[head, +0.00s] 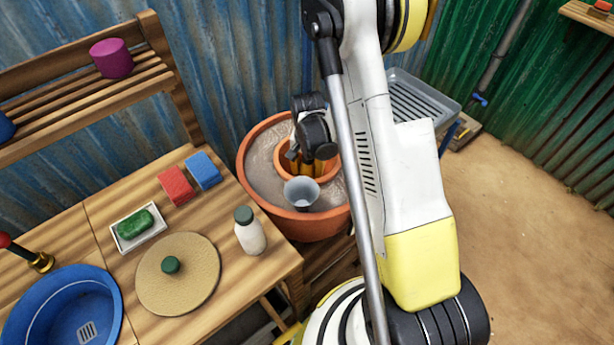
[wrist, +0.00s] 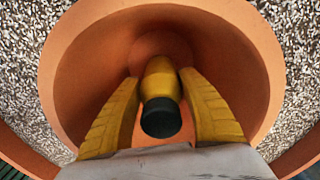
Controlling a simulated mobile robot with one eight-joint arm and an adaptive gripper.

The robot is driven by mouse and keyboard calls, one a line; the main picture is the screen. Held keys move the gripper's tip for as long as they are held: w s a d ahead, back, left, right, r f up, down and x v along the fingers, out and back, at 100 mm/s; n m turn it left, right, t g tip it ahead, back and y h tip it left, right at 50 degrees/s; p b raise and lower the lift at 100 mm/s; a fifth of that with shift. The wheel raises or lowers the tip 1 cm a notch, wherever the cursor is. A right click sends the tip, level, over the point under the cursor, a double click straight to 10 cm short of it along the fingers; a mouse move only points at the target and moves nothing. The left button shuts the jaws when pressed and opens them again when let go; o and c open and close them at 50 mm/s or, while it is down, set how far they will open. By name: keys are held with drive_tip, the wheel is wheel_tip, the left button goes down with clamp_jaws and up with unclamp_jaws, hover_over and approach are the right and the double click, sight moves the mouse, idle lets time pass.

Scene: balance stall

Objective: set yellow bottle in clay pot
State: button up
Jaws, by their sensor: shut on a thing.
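The yellow bottle (wrist: 160,80), with a dark cap, is between my gripper's yellow fingers in the wrist view. My gripper (wrist: 161,105) is shut on it. The bottle is inside the mouth of the small clay pot (wrist: 75,75). Whether its base touches the pot's floor I cannot tell. In the head view, the clay pot (head: 283,151) stands in gravel inside a larger clay planter, and my gripper (head: 307,170) reaches down into it. The bottle cannot be told apart from the yellow fingers there.
A grey cup (head: 301,194) stands beside the pot in the large planter (head: 310,228). A white bottle with green cap (head: 250,232) stands at the wooden counter's edge. The counter also holds a round lid (head: 195,285), a soap dish (head: 120,240), red and blue blocks and a blue basin (head: 50,318).

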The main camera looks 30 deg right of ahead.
drive_tip(key=shift+f, duration=0.5)
drive_tip(key=shift+f, duration=0.2)
drive_tip(key=o, duration=1.3)
drive_tip(key=shift+o, duration=0.2)
drive_tip(key=shift+r, duration=0.1)
